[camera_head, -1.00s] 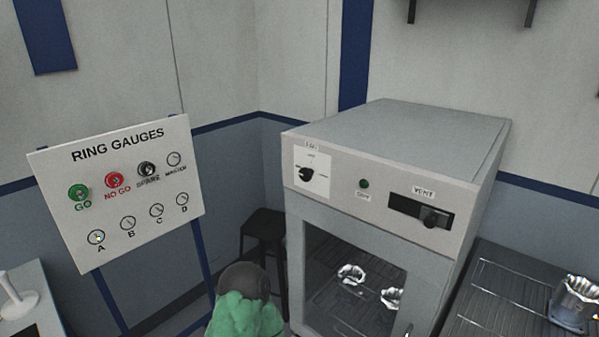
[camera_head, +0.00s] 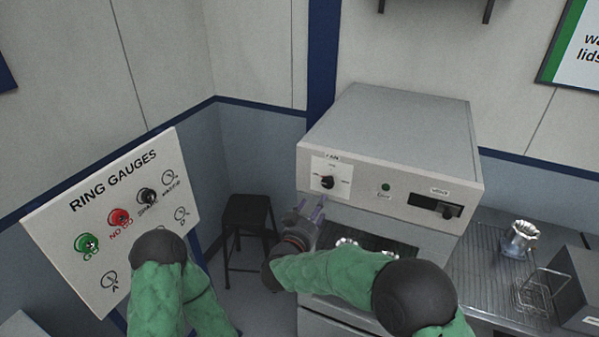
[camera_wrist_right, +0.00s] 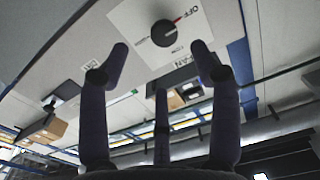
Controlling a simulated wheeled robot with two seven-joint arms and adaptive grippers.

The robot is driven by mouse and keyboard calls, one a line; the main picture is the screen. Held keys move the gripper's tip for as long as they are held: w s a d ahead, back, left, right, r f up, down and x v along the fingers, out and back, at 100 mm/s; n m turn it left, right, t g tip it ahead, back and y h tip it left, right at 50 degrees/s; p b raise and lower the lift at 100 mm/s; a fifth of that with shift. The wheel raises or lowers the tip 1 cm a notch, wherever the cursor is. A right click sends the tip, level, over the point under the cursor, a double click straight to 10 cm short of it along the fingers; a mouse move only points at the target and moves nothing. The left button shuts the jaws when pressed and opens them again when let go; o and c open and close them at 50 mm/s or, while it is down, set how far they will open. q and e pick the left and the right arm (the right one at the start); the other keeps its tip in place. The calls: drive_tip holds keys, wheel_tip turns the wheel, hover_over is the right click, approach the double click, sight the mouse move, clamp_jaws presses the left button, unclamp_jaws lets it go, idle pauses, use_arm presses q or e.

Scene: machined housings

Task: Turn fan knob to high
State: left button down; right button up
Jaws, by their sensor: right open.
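The fan knob (camera_head: 327,182) is a dark round knob on a white plate at the left of the oven's front panel. In the right wrist view the knob (camera_wrist_right: 164,33) has a red pointer mark, toward the printed OFF. My right gripper (camera_head: 312,208) is just below the knob in the head view, apart from it. In the right wrist view its fingers (camera_wrist_right: 161,58) are spread and empty, with the knob ahead beyond the fingertips. My left arm shows at the lower left of the head view, but its gripper does not.
The grey oven (camera_head: 390,125) also carries a green lamp (camera_head: 385,187) and a vent slider (camera_head: 448,211). A ring gauge board (camera_head: 75,215) stands left, with a dark stool (camera_head: 250,215) between. A metal part (camera_head: 522,238) stands on the right bench.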

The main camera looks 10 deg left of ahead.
sight(327, 183)
drive_tip(key=x, duration=0.3)
drive_tip(key=r+p+x, duration=0.1)
drive_tip(key=x, duration=0.6)
drive_tip(key=shift+w+r+p, duration=0.3)
drive_tip(key=shift+p, duration=0.1)
drive_tip(key=c, duration=1.1)
